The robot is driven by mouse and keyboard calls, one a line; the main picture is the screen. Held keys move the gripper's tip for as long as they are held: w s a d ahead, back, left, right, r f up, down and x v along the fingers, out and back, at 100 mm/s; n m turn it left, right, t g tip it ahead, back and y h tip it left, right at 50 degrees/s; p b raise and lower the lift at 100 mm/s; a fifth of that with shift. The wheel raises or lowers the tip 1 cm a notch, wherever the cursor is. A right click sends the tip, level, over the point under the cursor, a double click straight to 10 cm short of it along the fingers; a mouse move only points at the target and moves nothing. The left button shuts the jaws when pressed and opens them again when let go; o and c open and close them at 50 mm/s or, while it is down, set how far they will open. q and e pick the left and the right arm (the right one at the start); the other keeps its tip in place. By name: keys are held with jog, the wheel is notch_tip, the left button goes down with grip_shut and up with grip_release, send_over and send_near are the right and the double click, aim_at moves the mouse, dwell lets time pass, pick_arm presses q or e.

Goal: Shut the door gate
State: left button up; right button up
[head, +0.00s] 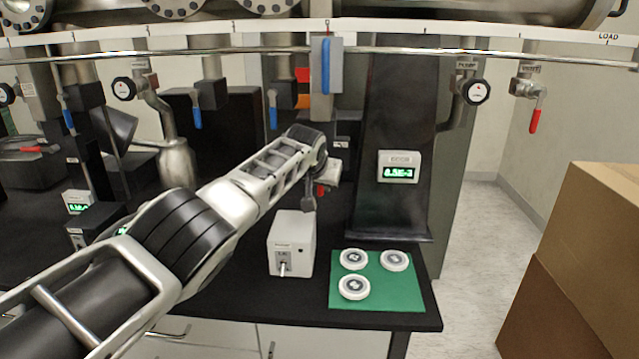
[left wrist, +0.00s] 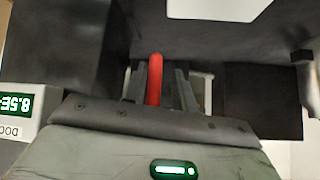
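My left gripper (head: 318,192) is over the black bench, behind the small white box. A red handle (left wrist: 154,80) stands upright between its two fingers in the left wrist view, with a gap to the right finger (left wrist: 160,88). The fingers look open around the handle, not clamped. A little red (head: 320,190) shows by the gripper in the head view. I cannot tell which part is the door gate; the handle's base and mount are hidden. My right gripper is not in view.
A white box (head: 291,244) and a green mat (head: 376,296) with several white discs are on the bench. A display (head: 398,167) is on the dark column. Blue-handled valves hang below the rail (head: 420,52). Cardboard boxes (head: 585,260) stand at right beside clear floor.

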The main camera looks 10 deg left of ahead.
pick_arm(q)
jog(key=shift+a, duration=0.25)
jog(key=p+v, duration=0.2)
jog(key=p, duration=0.1)
jog(key=shift+s+r, duration=0.15)
jog(key=shift+r, duration=0.25)
jog(key=shift+s+r, duration=0.2)
jog(key=shift+s, duration=0.1)
jog(key=b+v, duration=0.1)
jog(key=v, duration=1.1)
jog(key=shift+s+d, duration=0.25)
pick_arm(e)
jog(key=shift+r, duration=0.5)
